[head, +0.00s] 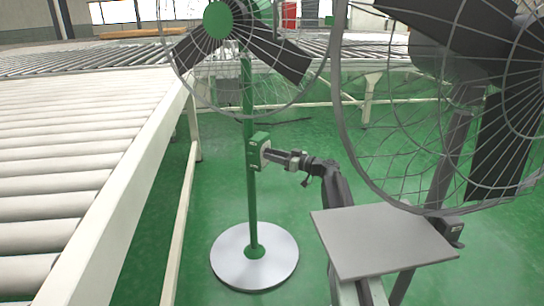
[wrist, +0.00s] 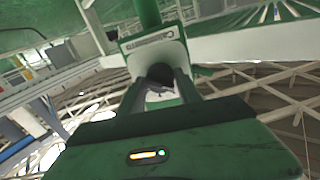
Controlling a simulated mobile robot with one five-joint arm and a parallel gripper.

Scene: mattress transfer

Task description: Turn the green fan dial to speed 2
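The green fan (head: 217,20) stands on a green pole above a round pale base. Its green control box (head: 258,148) sits midway up the pole. My gripper (head: 272,154) reaches the box's face from the right. In the wrist view, the box's pale front panel (wrist: 150,43) with a printed label faces me. The dark round dial (wrist: 160,74) lies between the two fingers of my gripper (wrist: 161,84). The fingers are apart, one on each side of the dial. I cannot tell whether they press on it. The dial's setting is not readable.
A large grey fan (head: 455,130) stands close on the right, its wire cage near my arm. A roller conveyor (head: 60,150) with a pale side rail runs along the left. Another conveyor (head: 90,60) crosses behind. Green floor (head: 190,240) is clear around the base.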

